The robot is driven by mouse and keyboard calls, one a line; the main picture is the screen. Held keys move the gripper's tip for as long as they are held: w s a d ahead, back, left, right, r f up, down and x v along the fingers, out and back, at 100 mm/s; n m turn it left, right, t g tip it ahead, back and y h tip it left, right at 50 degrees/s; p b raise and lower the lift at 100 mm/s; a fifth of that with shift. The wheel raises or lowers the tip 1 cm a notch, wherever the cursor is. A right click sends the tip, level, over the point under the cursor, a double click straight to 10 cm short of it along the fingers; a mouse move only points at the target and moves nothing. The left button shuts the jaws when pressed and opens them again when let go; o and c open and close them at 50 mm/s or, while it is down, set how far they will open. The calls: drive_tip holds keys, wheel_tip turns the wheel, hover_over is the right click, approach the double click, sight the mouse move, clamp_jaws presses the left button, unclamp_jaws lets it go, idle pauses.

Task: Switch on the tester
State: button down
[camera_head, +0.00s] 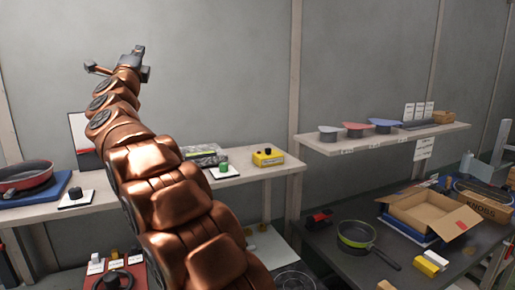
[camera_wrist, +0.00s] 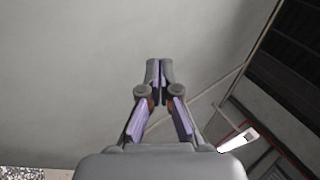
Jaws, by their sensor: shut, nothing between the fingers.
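My gripper (camera_head: 118,62) is raised high in front of the grey wall, well above the bench and apart from everything on it. In the wrist view my gripper (camera_wrist: 159,68) has its fingertips together, with nothing between them. On the bench, a yellow box with a black knob (camera_head: 268,157) stands at the right end. Left of it are a small white plate with a green button (camera_head: 223,168) and a grey device (camera_head: 203,155). A white plate with a black knob (camera_head: 75,196) lies further left. I cannot tell which of these is the tester.
A red pan (camera_head: 25,177) sits on a blue pad at the bench's left end. My arm hides the bench's middle. At right, a dark table (camera_head: 330,257) holds a green-rimmed pan (camera_head: 356,236) and an open carton (camera_head: 433,214). A shelf (camera_head: 385,138) above holds several lids.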

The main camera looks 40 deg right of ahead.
drive_tip(key=s+d+f+m+g+h+p, duration=0.1)
drive_tip(key=s+d+f+m+g+h, duration=0.25)
drive_tip(key=d+m+g, duration=0.4)
drive_tip(key=s+d+f+m+g+h, duration=0.2)
drive_tip(key=s+d+m+g+h, duration=0.25)
drive_tip(key=m+g, duration=0.6)
drive_tip(key=s+d+f+m+g+y, duration=0.1)
drive_tip(key=s+f+m+g+y, duration=0.1)
drive_tip(key=f, duration=0.5)
drive_tip(key=s+d+f+m+g+y, duration=0.1)
drive_tip(key=s+f+m+y, duration=0.1)
drive_tip(key=f+m+y, duration=0.2)
drive_tip(key=s+d+f+m+g+y+p, duration=0.1)
drive_tip(key=f+m, duration=0.4)
drive_tip(key=f, duration=0.6)
drive_tip(key=shift+s+d+m+g+y, duration=0.2)
drive_tip(key=shift+s+m+g+y, duration=0.15)
drive_tip(key=shift+g+y, duration=0.6)
drive_tip(key=shift+s+d+f+b, duration=0.2)
drive_tip(key=shift+d+f+b, duration=0.1)
drive_tip(key=shift+d, duration=0.1)
drive_tip(key=b, duration=0.5)
approach(266, 151)
drive_tip(key=x, duration=0.4)
drive_tip(key=shift+d+f, duration=0.3)
drive_tip(key=shift+f, duration=0.05)
drive_tip(key=shift+s+d, duration=0.2)
drive_tip(key=shift+d, duration=0.3)
drive_tip(key=shift+s+d, duration=0.15)
drive_tip(key=shift+d, duration=0.35)
